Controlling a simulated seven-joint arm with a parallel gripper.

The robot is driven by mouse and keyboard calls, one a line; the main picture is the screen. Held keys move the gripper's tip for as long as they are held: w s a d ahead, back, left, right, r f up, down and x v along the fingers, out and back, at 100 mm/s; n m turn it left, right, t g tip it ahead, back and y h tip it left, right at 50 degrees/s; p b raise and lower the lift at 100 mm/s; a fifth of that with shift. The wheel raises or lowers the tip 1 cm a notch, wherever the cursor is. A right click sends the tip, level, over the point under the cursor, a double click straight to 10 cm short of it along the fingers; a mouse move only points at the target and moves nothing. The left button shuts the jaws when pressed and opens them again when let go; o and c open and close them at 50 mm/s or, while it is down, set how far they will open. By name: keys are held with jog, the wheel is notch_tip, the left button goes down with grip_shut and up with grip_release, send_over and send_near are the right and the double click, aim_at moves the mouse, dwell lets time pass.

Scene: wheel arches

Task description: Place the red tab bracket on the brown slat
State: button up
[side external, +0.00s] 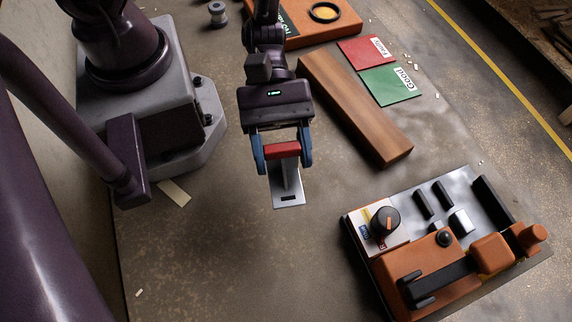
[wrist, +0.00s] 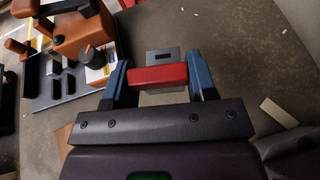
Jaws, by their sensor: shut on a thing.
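My gripper (side external: 282,156) has its blue fingers shut on the red tab bracket (side external: 283,150). The bracket has a red block at the top, held between the fingers, and a grey metal plate with a dark slot below it. In the wrist view the red block (wrist: 158,76) spans between both fingers, with the slotted grey plate beyond it. The bracket appears held above the table, left of the brown slat (side external: 355,105). The slat is a long wooden bar lying diagonally, with its top bare. The bracket and slat are apart.
An orange and grey fixture with a black knob (side external: 385,221) stands at the lower right. A red card (side external: 366,51) and a green card (side external: 391,84) lie beyond the slat. An orange box (side external: 335,30) is at the back. Table between gripper and fixture is clear.

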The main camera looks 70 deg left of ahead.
jog(key=w+a+n+t, duration=0.35)
jog(key=w+a, duration=0.25)
jog(key=w, duration=0.3)
jog(key=n+t+y, duration=0.1)
jog(key=n+t, duration=0.2)
jog(key=t, duration=0.1)
send_over(342, 90)
jog(key=shift+f, duration=3.4)
jog(key=o, duration=1)
jog(key=shift+f, duration=0.15)
jog(key=shift+c, duration=0.2)
